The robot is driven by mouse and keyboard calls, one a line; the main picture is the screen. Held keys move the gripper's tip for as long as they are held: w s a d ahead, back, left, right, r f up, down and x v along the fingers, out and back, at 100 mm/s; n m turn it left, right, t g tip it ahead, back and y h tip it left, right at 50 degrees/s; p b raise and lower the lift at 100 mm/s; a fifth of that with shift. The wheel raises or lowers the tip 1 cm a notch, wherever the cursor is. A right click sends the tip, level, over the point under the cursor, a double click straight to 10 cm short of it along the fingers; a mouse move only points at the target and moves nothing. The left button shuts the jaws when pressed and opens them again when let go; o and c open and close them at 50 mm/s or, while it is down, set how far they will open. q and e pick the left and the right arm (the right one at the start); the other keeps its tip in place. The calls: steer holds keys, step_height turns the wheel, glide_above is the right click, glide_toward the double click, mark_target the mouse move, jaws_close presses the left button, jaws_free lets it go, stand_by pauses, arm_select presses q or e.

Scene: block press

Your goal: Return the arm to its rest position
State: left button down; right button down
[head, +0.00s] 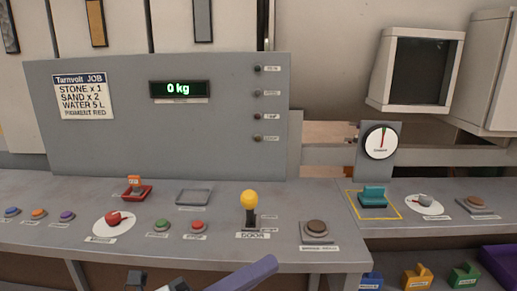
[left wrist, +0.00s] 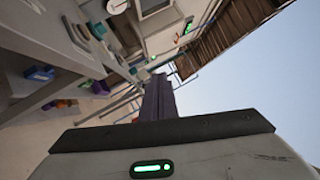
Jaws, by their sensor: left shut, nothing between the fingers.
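My left gripper (head: 268,265) reaches in at the bottom of the head view, low in front of the console's front edge. Its purple fingers are together and hold nothing. In the left wrist view the shut fingers (left wrist: 160,97) stick out beyond the grey gripper body, pointing into open space. They touch nothing that I can see. My right gripper is in neither view.
The grey console (head: 290,258) carries a yellow-knobbed door lever (head: 249,200), a red dial (head: 114,218), several buttons and a teal block (head: 372,196). The display (head: 179,89) reads 0 kg. Coloured blocks (head: 417,276) sit below at right.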

arm_select(q)
steer(key=a+f+n+t+y, duration=0.2)
steer(key=a+f+n+y, duration=0.2)
steer(key=f+n, duration=0.35)
steer(key=w+a+f+n+t+y, duration=0.1)
steer(key=a+f+n+t+y, duration=0.1)
steer(key=a+f+n+y, duration=0.45)
steer(key=a+f+n+t+y, duration=0.25)
steer(key=f+n, duration=0.35)
steer(key=n, duration=0.4)
steer(key=s+a+f+n+g+y, duration=0.2)
steer(key=s+f+n+g, duration=0.5)
steer(key=s+f, duration=0.9)
step_height(320, 180, down, 2)
steer(key=shift+a+f+n+y+p, duration=0.1)
steer(key=shift+a+n+y+p, duration=0.25)
steer(key=shift+y, duration=0.25)
steer(key=shift+d, duration=0.15)
